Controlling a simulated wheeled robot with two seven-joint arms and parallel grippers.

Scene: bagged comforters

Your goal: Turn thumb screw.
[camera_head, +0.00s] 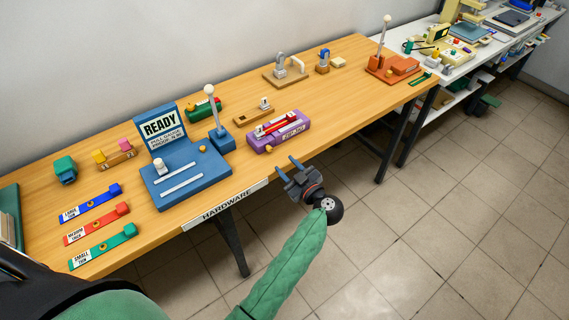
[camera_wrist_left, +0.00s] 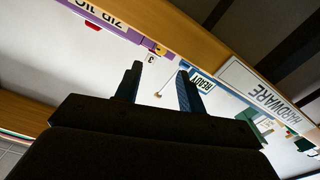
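A purple jig (camera_head: 279,133) with red and white parts on top lies near the front edge of the wooden table. A small yellow knob (camera_head: 268,149) shows at its front left; I cannot tell for sure that it is the thumb screw. Part of the purple jig (camera_wrist_left: 92,14) also shows at the top of the left wrist view. My left gripper (camera_head: 287,165) is just off the table's front edge, in front of the jig and apart from it. Its two fingers (camera_wrist_left: 158,78) are spread with nothing between them. My right gripper is not in view.
A blue stand (camera_head: 187,178) with a READY sign and a lever stands left of the jig. The HARDWARE label (camera_head: 226,205) is on the table's front edge. Blue, red and green strips (camera_head: 102,246) lie at left. Wooden fixtures (camera_head: 285,74) stand behind. Open floor lies in front.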

